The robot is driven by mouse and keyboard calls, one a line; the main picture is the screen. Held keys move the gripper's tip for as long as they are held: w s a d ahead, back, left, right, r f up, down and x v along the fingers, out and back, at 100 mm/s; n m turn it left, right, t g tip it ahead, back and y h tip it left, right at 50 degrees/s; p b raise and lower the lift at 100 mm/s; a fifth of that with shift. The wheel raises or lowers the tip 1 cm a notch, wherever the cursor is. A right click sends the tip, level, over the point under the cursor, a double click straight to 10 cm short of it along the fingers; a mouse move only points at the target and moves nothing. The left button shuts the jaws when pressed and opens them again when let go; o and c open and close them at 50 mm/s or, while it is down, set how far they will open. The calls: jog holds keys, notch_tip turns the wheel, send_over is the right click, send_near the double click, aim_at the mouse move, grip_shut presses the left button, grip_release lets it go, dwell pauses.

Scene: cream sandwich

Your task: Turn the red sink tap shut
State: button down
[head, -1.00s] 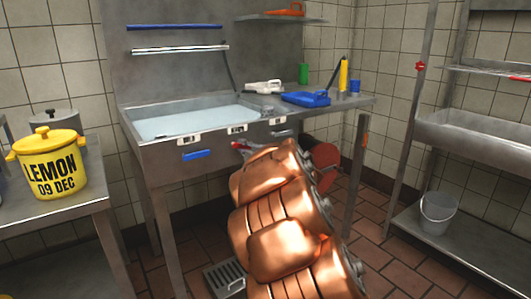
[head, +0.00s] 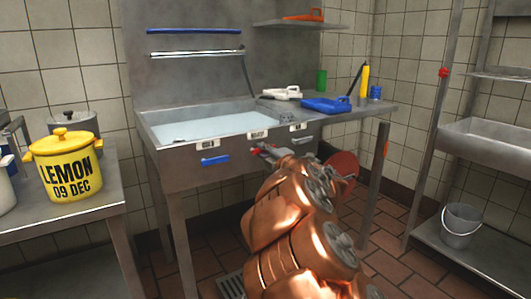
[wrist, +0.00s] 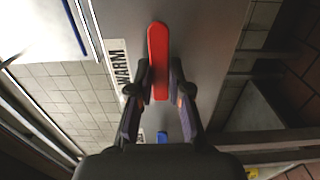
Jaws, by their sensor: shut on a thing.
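The red tap (wrist: 158,45) is a long rounded lever on the sink's steel front panel, beside a label reading WARM. In the wrist view it runs up the picture, roughly along the length of the label. My gripper (wrist: 161,92) is shut on its near end, one finger on each side. In the head view my gripper (head: 268,153) is at the sink front below the middle label, largely hidden by my copper arm. A blue tap (head: 215,160) lies level on the same panel to the left. The sink (head: 205,128) holds pale water.
A blue item (head: 326,105) and a white item (head: 281,93) lie on the counter right of the basin. A yellow LEMON pot (head: 66,168) stands on the left table. A grey bucket (head: 461,226) sits on the low shelf at right. Tiled floor shows between.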

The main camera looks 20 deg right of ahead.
jog(key=c, duration=1.4)
grip_release()
jog(key=shift+a, duration=0.25)
jog(key=o, duration=0.3)
jog(key=shift+d, duration=0.2)
jog(key=shift+s, duration=0.1)
jog(key=s, duration=0.4)
jog(key=s+d, duration=0.1)
jog(key=s, duration=0.6)
jog(key=shift+s+d, duration=0.3)
jog(key=shift+s, duration=0.1)
